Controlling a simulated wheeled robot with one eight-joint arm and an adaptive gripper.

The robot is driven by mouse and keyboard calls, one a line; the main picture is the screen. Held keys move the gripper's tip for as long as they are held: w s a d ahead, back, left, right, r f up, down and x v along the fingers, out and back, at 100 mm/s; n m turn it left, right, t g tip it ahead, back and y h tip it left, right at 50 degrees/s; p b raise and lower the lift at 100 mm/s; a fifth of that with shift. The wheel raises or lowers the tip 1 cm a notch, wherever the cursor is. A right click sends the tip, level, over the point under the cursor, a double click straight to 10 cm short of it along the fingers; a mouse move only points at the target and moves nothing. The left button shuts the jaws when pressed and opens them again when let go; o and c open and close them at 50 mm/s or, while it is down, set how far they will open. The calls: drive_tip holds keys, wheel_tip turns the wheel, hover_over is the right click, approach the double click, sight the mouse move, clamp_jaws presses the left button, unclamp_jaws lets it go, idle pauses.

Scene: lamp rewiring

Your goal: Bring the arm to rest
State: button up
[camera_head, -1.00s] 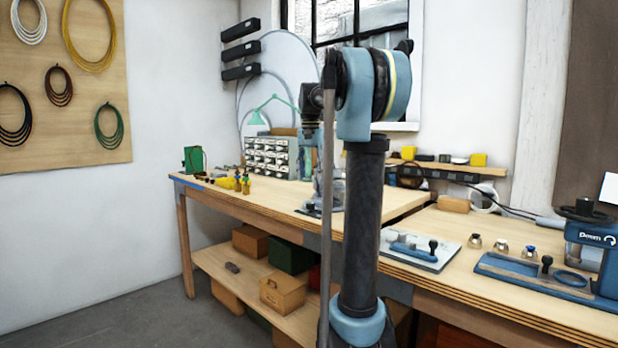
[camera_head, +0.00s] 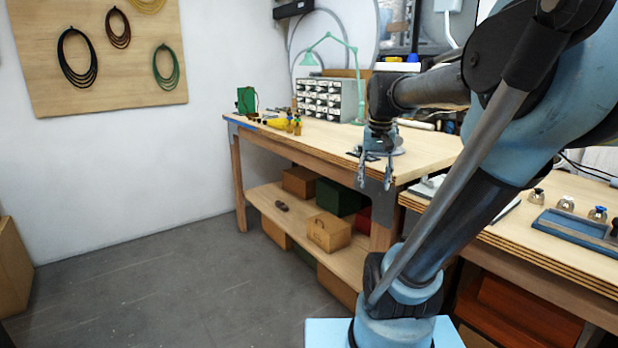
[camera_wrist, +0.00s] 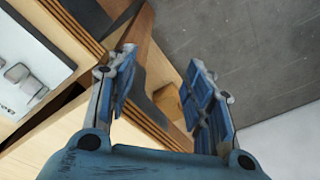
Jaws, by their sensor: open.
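My gripper (camera_head: 376,172) hangs pointing down at the front edge of the wooden workbench (camera_head: 432,152) in the head view. In the wrist view my gripper (camera_wrist: 163,92) has its two fingers spread apart with nothing between them. Below the fingers the wrist view shows the bench edge, the lower shelf and the grey floor. My arm crosses the right half of the head view and hides part of the benches there.
A green lamp (camera_head: 345,60) and a drawer cabinet (camera_head: 328,98) stand at the back of the bench. Boxes, including a tan one (camera_head: 329,231), sit on the lower shelf. A second bench with a blue tray (camera_head: 575,235) is at right. The floor (camera_head: 150,290) at left is clear.

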drive_tip(key=s+f+n, duration=0.2)
drive_tip(key=s+f, duration=1.1)
drive_tip(key=f, duration=0.4)
drive_tip(key=shift+f+n+t, duration=0.15)
drive_tip(key=shift+n+t, duration=0.15)
drive_tip(key=shift+t, duration=0.1)
drive_tip(key=shift+s, duration=0.1)
